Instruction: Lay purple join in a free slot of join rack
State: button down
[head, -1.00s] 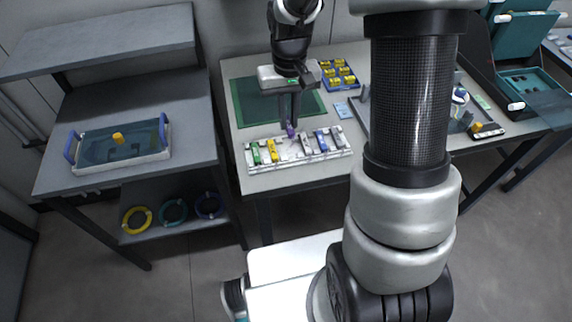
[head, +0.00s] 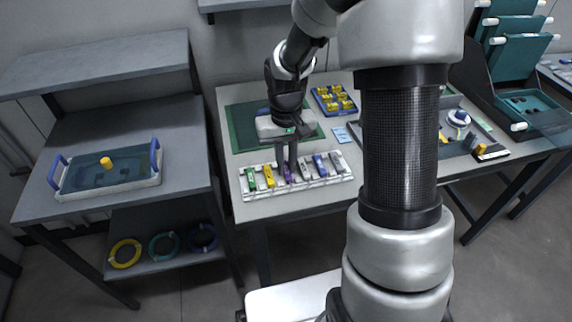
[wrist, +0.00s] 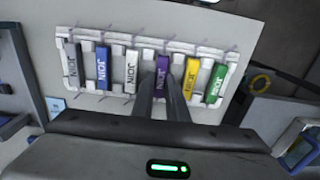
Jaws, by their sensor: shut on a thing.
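The white join rack (head: 297,187) lies along the front edge of the table, and it also shows in the wrist view (wrist: 147,42). My gripper (head: 286,176) points down at it, with its two fingers shut on the purple join (wrist: 163,74). The purple join (head: 288,174) is at the slot between the yellow join (wrist: 188,74) and the white join (wrist: 131,71), lined up with its neighbours. I cannot tell whether it rests fully on the rack. The green join (wrist: 215,83), blue join (wrist: 103,67) and grey join (wrist: 71,64) lie in other slots. My fingers hide the purple join's near end.
A green mat (head: 241,127) lies behind the rack. A blue tray with yellow pieces (head: 334,99) stands at the back. A grey tray with equipment (head: 452,137) lies to the right. A side bench at left holds a handled tray (head: 108,174).

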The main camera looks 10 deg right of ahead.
jog(key=c, duration=1.7)
grip_release()
jog(key=shift+f, duration=0.1)
jog(key=shift+c, duration=0.2)
